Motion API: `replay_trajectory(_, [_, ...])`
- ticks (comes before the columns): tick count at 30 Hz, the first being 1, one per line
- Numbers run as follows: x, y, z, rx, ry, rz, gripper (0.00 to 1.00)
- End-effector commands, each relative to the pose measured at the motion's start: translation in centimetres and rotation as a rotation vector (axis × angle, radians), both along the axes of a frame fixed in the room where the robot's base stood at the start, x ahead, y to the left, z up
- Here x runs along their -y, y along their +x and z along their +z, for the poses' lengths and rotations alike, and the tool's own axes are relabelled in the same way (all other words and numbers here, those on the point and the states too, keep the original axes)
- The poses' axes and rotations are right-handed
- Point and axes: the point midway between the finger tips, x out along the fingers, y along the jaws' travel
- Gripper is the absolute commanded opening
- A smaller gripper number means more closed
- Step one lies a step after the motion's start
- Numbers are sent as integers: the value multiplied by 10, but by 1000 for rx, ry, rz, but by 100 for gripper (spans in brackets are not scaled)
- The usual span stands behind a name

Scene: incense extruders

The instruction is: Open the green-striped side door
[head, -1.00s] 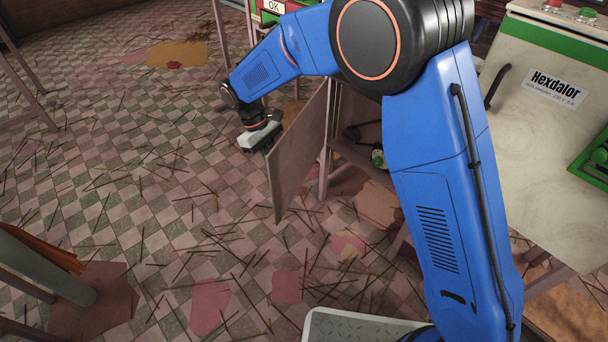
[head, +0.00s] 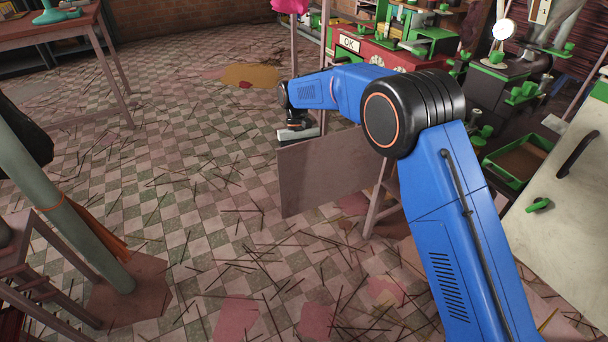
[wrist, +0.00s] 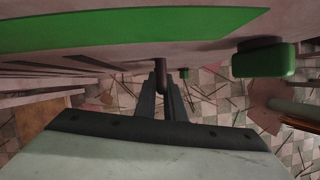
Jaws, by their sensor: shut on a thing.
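The side door (head: 325,178) stands swung out from its cabinet. In the head view its plain grey-brown face shows, and my blue arm hides its upper right part. In the wrist view a pale surface with a broad green stripe (wrist: 130,28) fills the top, seemingly the door's other face. My gripper (wrist: 164,88) is shut on a dark handle (wrist: 160,68) below this stripe. In the head view my gripper (head: 297,134) is at the door's upper left edge. The fingertips are hidden there.
A green knob (wrist: 264,60) sticks out right of the fingers in the wrist view. A pale machine (head: 560,220) stands at the right. A grey-green post (head: 65,205) stands at the left. The tiled floor between is open, strewn with thin sticks.

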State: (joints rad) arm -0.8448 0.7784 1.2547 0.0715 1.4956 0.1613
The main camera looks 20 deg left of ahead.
Motion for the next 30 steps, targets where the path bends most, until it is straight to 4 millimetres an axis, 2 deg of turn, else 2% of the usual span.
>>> replay_trajectory(8, [-1, 0, 0, 1, 1, 1, 0])
replay_trajectory(9, [-1, 0, 0, 1, 1, 1, 12])
replay_trajectory(11, [-1, 0, 0, 1, 1, 1, 26])
replay_trajectory(12, [0, 0, 0, 1, 1, 1, 28])
replay_trajectory(23, [-1, 1, 4, 1, 2, 1, 28])
replay_trajectory(30, [-10, 12, 35, 3, 3, 1, 28])
